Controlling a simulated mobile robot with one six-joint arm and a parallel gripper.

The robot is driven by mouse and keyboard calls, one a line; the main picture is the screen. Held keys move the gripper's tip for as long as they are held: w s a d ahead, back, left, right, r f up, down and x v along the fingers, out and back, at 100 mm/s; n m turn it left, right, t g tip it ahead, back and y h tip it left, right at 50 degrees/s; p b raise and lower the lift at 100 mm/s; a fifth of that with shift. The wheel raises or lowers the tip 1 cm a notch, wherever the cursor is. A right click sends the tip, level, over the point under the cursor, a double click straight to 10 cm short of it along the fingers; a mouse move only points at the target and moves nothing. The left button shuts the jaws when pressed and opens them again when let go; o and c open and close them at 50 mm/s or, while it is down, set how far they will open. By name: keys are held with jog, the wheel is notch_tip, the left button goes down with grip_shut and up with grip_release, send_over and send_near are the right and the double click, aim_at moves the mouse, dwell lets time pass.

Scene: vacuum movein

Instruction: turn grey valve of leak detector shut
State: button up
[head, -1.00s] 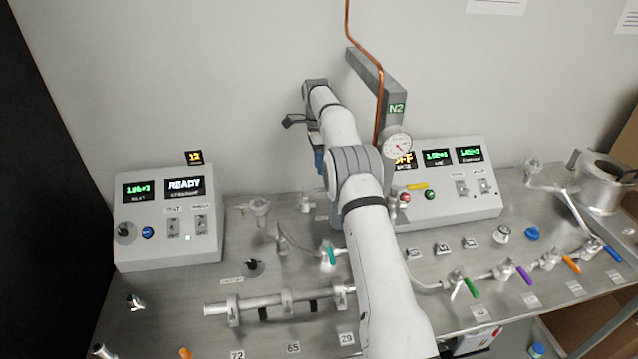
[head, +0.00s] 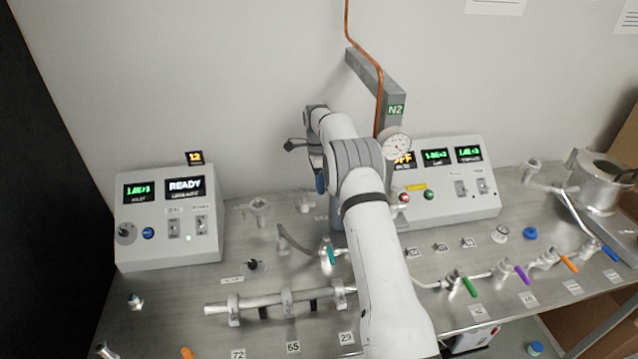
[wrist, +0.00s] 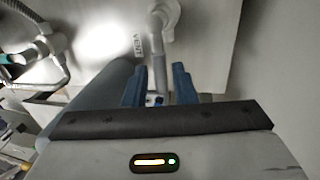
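In the wrist view, my gripper (wrist: 158,72) has its two blue fingers spread apart. A grey tube-like part (wrist: 156,45), possibly the grey valve or its handle, runs down from a round flange into the space between the fingers. A gap shows beside it, and I cannot tell whether either finger touches it. A VENT label (wrist: 139,48) lies beside it. In the head view, one blue finger of my gripper (head: 320,182) shows beside my arm, above the bench; my arm hides the rest. The left console (head: 168,216) reads READY.
A teal-handled valve (head: 329,255) stands close to my arm. A horizontal grey manifold (head: 270,301) lies in front. The right console (head: 447,190), a pressure gauge (head: 397,145) and a copper pipe (head: 366,55) stand near my arm. Green (head: 469,287) and purple (head: 521,275) handles line the right.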

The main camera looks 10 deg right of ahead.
grip_shut()
jog(key=shift+s, duration=0.1)
dwell(0.4)
jog(key=m, duration=0.2)
jog(key=s+m+b, duration=0.1)
jog(key=shift+s+m+y+b, duration=0.2)
jog(key=shift+m+y+b, duration=0.1)
jog(key=shift+m+y, duration=0.1)
jog(key=shift+s+a+m+y+b, duration=0.15)
jog(key=shift+s+a+m+b, duration=0.15)
jog(key=shift+m, duration=0.6)
jog(key=shift+s+a+m+y+b, duration=0.15)
jog(key=shift+s+m, duration=0.25)
jog(key=shift+m, duration=0.5)
jog(key=shift+o, duration=1.3)
grip_release()
